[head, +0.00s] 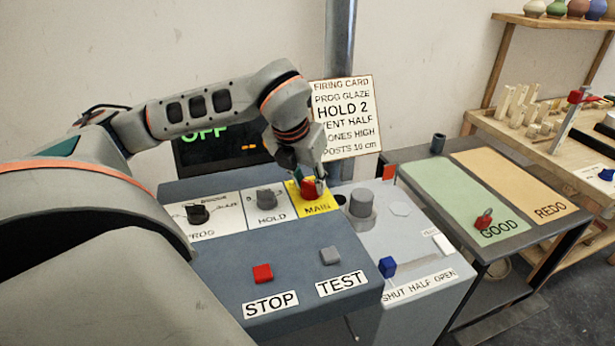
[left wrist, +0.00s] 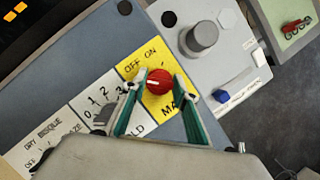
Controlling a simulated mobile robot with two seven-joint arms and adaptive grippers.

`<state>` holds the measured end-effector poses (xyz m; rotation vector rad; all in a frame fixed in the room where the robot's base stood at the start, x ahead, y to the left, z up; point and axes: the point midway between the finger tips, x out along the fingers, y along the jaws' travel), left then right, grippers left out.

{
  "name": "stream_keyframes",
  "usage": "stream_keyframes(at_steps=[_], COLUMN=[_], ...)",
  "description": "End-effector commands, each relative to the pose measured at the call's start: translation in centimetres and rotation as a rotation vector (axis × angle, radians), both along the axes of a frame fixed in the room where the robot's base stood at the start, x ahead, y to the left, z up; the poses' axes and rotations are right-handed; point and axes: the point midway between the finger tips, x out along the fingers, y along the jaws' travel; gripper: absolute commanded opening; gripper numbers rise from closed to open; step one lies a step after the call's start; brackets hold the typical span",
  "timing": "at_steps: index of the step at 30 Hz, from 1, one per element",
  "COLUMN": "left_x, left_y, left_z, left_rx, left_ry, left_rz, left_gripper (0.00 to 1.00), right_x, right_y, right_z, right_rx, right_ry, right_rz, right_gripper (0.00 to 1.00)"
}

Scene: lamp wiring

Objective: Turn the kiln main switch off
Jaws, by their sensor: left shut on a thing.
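The kiln main switch is a red round knob (head: 311,188) on a yellow MAIN plate (head: 321,209) on the blue-grey control panel (head: 300,258). My left gripper (head: 308,180) reaches down onto the knob from above. In the left wrist view the knob (left wrist: 159,82) sits between the two green-lined fingers of my left gripper (left wrist: 158,90), which are shut on it. Its white mark lies near the ON and OFF lettering side, but which word it points at is hard to tell. The display (head: 220,145) behind my arm shows green OFF. My right gripper is not in view.
The HOLD knob (head: 266,198) and PROG knob (head: 198,214) are left of the yellow plate. A red STOP button (head: 263,273) and grey TEST button (head: 330,256) sit nearer. A grey box with a blue slider (head: 387,266) adjoins on the right, with a table (head: 450,215) beyond.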

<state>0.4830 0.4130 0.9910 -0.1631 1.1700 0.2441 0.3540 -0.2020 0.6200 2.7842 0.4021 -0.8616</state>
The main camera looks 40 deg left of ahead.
Motion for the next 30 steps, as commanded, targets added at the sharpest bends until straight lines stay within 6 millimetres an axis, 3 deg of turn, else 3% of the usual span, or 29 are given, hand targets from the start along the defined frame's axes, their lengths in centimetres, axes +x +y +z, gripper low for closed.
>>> stream_keyframes(at_steps=[18, 19, 21, 30], left_x=[0.00, 0.00, 0.00, -0.01], left_y=[0.00, 0.00, 0.00, 0.00], left_z=[0.00, 0.00, 0.00, 0.02], left_rx=[-0.001, -0.001, -0.001, -0.001], left_ry=[0.001, 0.001, 0.001, 0.000], left_rz=[0.047, 0.047, 0.047, 0.046], left_gripper=[0.07, 0.33, 0.45, 0.45], right_x=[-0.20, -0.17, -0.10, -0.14], right_y=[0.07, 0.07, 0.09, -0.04], right_z=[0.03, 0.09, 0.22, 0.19], right_rx=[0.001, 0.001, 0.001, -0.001], right_ry=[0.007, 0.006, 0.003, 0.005], right_rz=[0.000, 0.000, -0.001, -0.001], right_gripper=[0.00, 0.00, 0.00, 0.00])
